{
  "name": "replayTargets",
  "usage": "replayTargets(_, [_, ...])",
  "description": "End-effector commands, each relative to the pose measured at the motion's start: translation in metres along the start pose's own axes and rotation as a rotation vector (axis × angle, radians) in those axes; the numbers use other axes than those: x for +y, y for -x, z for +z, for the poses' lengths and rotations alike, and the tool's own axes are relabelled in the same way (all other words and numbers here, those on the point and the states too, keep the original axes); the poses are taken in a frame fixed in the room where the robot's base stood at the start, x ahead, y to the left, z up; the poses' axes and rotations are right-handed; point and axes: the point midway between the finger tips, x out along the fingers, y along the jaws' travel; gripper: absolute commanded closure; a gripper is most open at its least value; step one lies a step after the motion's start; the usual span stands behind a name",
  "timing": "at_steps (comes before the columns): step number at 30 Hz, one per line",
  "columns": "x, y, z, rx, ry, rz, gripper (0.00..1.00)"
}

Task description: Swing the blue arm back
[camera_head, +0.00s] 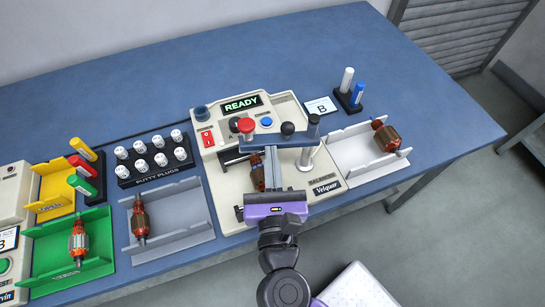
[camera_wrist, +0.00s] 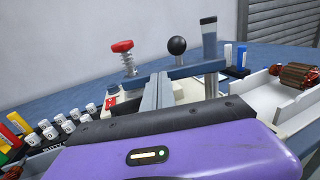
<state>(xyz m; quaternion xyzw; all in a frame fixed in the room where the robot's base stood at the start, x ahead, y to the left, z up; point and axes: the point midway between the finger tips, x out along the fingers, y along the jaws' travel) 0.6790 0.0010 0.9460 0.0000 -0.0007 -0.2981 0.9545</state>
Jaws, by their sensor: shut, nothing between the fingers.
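In the wrist view the fingertips (camera_wrist: 158,78) are at or very near the bar; contact cannot be told. An armature (camera_head: 257,172) lies partly hidden beneath, left of the fingers.
A red knob (camera_head: 246,126), a black ball knob (camera_head: 288,128) and a lit READY display (camera_head: 242,103) are on the machine. A white tray (camera_head: 345,155) with an armature (camera_head: 387,138) is at right. A grey tray (camera_head: 185,225) and putty plugs (camera_head: 155,160) are at left.

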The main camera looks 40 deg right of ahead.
Motion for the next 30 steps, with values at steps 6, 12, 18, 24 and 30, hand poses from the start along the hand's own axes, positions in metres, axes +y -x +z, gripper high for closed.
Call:
replayTargets(6, [0.005, -0.012, 0.001, -0.002, -0.001, -0.115, 1.00])
replayTargets(12, [0.009, -0.024, 0.001, -0.002, 0.001, -0.241, 1.00])
replayTargets(18, [0.012, -0.035, 0.000, 0.000, 0.001, -0.234, 1.00])
replayTargets(24, [0.012, -0.043, 0.000, 0.001, 0.000, -0.233, 1.00])
replayTargets(30, [0.012, -0.046, 0.000, 0.001, 0.001, -0.232, 1.00])
